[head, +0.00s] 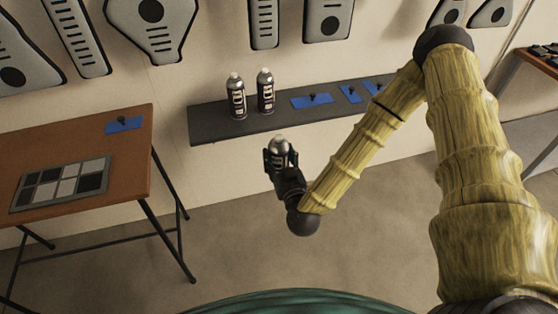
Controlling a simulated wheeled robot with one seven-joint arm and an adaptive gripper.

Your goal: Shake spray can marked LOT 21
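My gripper (280,160) is closed around a spray can (279,146) and holds it upright in the air, in front of the dark wall shelf. The can has a silvery top; its label is hidden by the fingers, so I cannot read a lot mark. Two more spray cans stand upright on the shelf, a left one (237,98) and a right one (265,93). Both have dark bodies with white lettering, too small to read for a lot number.
The dark shelf (215,132) also bears several blue pieces (312,101) with small dark knobs. A brown table (132,165) at left holds a checkered panel (62,184) and a blue piece (123,125). Grey panels (153,28) hang on the wall. Another table (538,64) stands far right.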

